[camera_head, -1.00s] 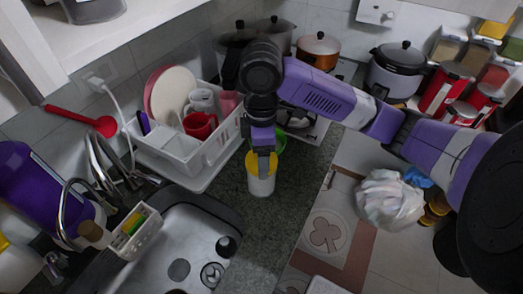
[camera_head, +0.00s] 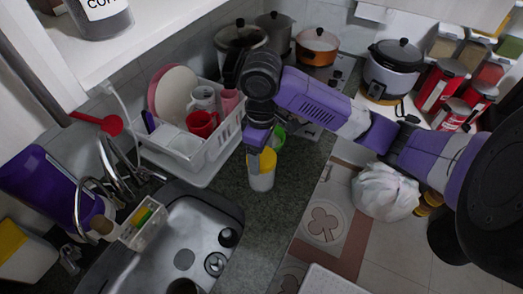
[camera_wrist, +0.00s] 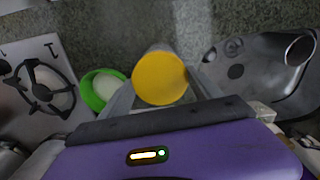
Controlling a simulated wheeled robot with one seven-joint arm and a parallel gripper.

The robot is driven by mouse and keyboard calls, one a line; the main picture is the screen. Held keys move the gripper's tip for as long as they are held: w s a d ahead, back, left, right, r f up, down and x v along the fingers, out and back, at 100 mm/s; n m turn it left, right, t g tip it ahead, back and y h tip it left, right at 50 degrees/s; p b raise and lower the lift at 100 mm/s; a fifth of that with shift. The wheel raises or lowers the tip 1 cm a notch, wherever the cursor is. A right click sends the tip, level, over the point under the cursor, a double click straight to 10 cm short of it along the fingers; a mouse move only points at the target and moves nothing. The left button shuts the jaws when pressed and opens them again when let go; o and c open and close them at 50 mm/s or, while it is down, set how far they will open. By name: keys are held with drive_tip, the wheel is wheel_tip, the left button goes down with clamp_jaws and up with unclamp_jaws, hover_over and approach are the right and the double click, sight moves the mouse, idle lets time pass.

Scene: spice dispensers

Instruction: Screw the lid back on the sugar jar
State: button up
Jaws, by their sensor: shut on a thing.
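A pale jar (camera_head: 262,181) with a yellow lid (camera_head: 267,158) stands upright at the dark counter, right of the sink. My gripper (camera_head: 260,152) comes down from above and is shut on the yellow lid. No label shows on the jar.
A green-rimmed round container (camera_wrist: 101,90) with a pale inside is close beside the jar, near the stove. The sink (camera_head: 185,235) lies to the left. A white dish rack (camera_head: 195,150) stands behind. Pots fill the back. Bare counter (camera_head: 255,215) lies in front.

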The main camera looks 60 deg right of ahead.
drive_tip(key=shift+r+m+p, duration=0.1)
drive_tip(key=shift+m+p, duration=0.2)
drive_tip(key=shift+m, duration=0.2)
drive_tip(key=m, duration=0.6)
drive_tip(key=shift+m, duration=1.1)
drive_tip(key=m, duration=0.4)
drive_tip(key=shift+f+m, duration=0.2)
drive_tip(key=shift+m, duration=0.1)
drive_tip(key=m, duration=0.4)
drive_tip(key=shift+m, duration=0.3)
